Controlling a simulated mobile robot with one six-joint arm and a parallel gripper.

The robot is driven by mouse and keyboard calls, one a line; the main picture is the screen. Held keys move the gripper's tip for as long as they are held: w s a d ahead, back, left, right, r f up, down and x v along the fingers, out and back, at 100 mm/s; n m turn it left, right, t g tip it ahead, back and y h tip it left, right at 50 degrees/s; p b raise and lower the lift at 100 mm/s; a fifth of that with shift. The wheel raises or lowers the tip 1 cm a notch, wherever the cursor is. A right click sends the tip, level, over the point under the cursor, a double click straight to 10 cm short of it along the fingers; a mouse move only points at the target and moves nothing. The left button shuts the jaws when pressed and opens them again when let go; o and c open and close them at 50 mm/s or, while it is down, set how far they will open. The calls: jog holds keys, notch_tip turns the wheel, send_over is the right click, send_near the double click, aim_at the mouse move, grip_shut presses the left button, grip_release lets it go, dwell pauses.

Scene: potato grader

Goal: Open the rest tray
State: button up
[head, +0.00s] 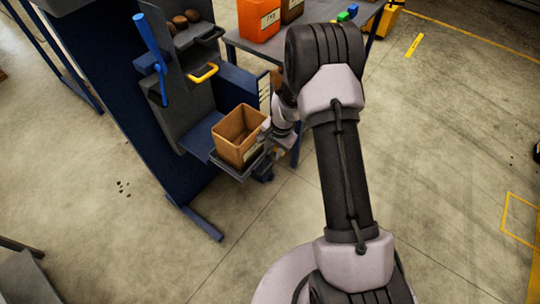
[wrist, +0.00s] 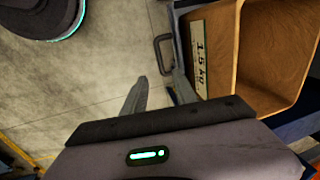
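My gripper (wrist: 160,85) is open, its two fingers apart with nothing between them. A dark bracket-shaped handle (wrist: 163,50) lies just beyond the fingertips in the wrist view, beside a brown bin (wrist: 273,45) labelled 1.5 kg. In the head view the bin (head: 238,140) stands on a low grey ledge of the blue machine, and my wrist is close at its right. Higher up are a yellow handle (head: 203,74) and a dark handle (head: 210,34) by a compartment with potatoes (head: 186,18). I cannot read which part is the rest tray.
A blue lever (head: 151,45) stands at the machine's left. A table behind my arm holds an orange bin (head: 259,17) and small green and blue blocks (head: 347,13). The machine's blue foot (head: 203,222) reaches over the floor. The concrete floor at the right is mostly clear.

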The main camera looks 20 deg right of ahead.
jog(key=r, duration=0.3)
jog(key=r+p, duration=0.1)
jog(key=r, duration=0.1)
jog(key=shift+s+d+r, duration=0.1)
jog(key=shift+s+d, duration=0.2)
jog(key=shift+s, duration=0.1)
jog(key=s+a+r+n+t, duration=0.1)
jog(key=s+a+r, duration=0.15)
jog(key=r, duration=0.55)
jog(key=s+a+r+n, duration=0.1)
jog(key=s+r, duration=0.2)
jog(key=r, duration=0.5)
jog(key=s+a+r+n+t, duration=0.1)
jog(key=s+a+r, duration=0.15)
jog(key=r, duration=0.65)
jog(key=s+a+r+n+t, duration=0.1)
jog(key=s+r, duration=0.3)
jog(key=s, duration=0.5)
jog(key=s+a+r+n+t, duration=0.1)
jog(key=s+a+r+n, duration=0.1)
jog(key=s, duration=0.8)
jog(key=shift+r+y, duration=0.4)
jog(key=shift+r, duration=0.45)
